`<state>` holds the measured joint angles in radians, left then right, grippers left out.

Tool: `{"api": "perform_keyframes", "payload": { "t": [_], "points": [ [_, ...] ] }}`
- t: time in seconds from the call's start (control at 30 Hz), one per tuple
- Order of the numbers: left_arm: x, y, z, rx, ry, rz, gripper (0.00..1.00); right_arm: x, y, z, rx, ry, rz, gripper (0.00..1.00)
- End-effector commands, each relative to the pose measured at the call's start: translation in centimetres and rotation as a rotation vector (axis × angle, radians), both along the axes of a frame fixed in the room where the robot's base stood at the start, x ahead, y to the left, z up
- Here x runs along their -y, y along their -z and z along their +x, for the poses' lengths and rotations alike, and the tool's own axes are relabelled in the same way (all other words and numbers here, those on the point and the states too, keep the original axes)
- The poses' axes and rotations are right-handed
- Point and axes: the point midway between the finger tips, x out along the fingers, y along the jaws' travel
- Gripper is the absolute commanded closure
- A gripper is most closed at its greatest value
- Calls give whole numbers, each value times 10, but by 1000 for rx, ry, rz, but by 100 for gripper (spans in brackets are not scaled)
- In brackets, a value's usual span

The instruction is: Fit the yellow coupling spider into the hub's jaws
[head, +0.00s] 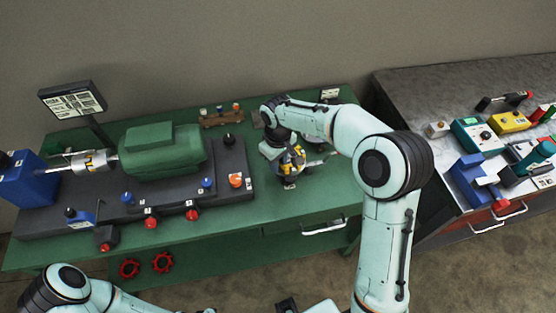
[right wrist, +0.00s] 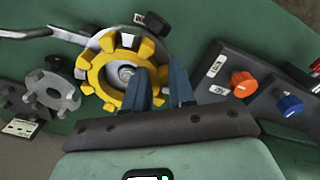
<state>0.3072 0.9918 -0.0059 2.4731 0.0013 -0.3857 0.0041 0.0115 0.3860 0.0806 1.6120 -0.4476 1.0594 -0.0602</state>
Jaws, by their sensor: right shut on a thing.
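The yellow coupling spider (right wrist: 92,75), a toothed ring, is at my right gripper (right wrist: 163,88) in the right wrist view. The fingers are shut on one side of it. In the head view it shows partly, yellow under my right wrist (head: 298,157). Behind the ring in the wrist view is a round silver metal part (right wrist: 103,40); I cannot tell whether they touch. A grey part with several jaw-like lobes (right wrist: 45,95) lies to its left; I cannot tell which of these is the hub. My left arm shows at the lower left of the head view, its gripper out of frame.
A dark base plate with an orange knob (head: 235,180) lies left of my right gripper. It carries a green motor (head: 160,150). A rack (head: 222,116) stands behind. A cluttered grey bench (head: 440,100) is at the right.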

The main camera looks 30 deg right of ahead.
Motion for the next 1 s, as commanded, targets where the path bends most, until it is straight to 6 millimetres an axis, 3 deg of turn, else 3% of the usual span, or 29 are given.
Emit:
{"api": "perform_keyframes", "payload": {
  "t": [0.03, 0.07, 0.13, 0.17, 0.57, 1.0],
  "points": [
    [0, 1, -1, -1, 0, 0, 58, 0, 2, 0, 0, 0, 0, 100],
    [0, 1, -1, -1, 0, 0, 58, 0, 2, 0, 0, 0, 0, 72],
    [0, 1, 0, 0, 0, 0, 58, 0, 1, 0, 1, 0, -1, 50],
    [0, 1, 0, 0, 0, 0, 58, 0, 1, 0, 1, 0, -1, 46],
    [0, -1, 0, 0, 0, 0, 58, 1, -7, 1, 2, 1, -2, 46],
    [0, -16, 10, 12, 0, 0, 58, -1, -100, 1, 6, -1, 0, 46]
  ]
}}
